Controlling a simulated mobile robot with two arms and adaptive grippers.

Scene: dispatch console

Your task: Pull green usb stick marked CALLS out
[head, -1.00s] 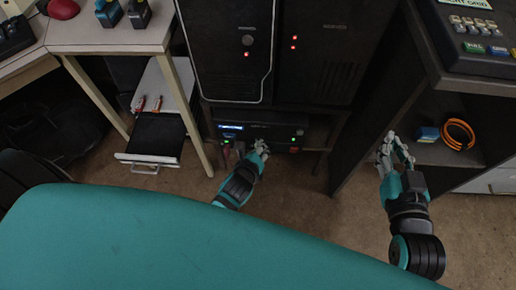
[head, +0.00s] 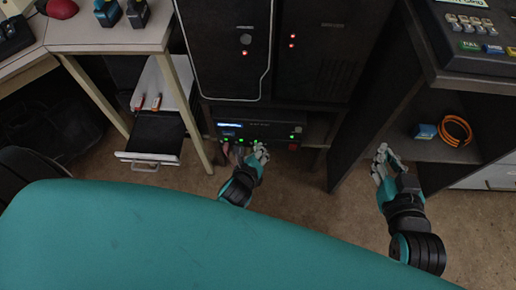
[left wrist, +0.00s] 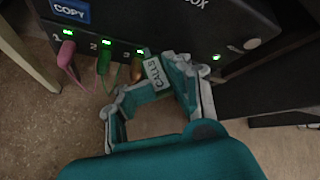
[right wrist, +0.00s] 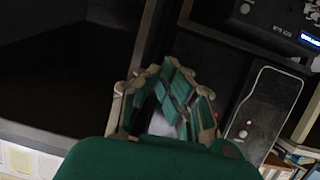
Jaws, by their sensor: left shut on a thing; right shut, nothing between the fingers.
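My left gripper (left wrist: 153,80) is shut on the stick bearing a white CALLS label (left wrist: 153,69), in front of the black COPY box (left wrist: 175,22). Most of the stick is hidden by the fingers, and I cannot tell whether its end still touches the box. A green stick (left wrist: 103,60) at number 2, a pink one (left wrist: 66,52) at number 1 and an orange one (left wrist: 137,70) at number 3 show beside it. In the head view my left gripper (head: 259,153) is at the box front (head: 270,128). My right gripper (head: 382,158) is shut and empty.
Two black computer towers (head: 226,50) stand above the box. An open drawer (head: 152,140) and a desk (head: 105,37) are at the left. A shelf at the right holds an orange cable coil (head: 455,131) and a small blue box (head: 424,131). Carpet lies below.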

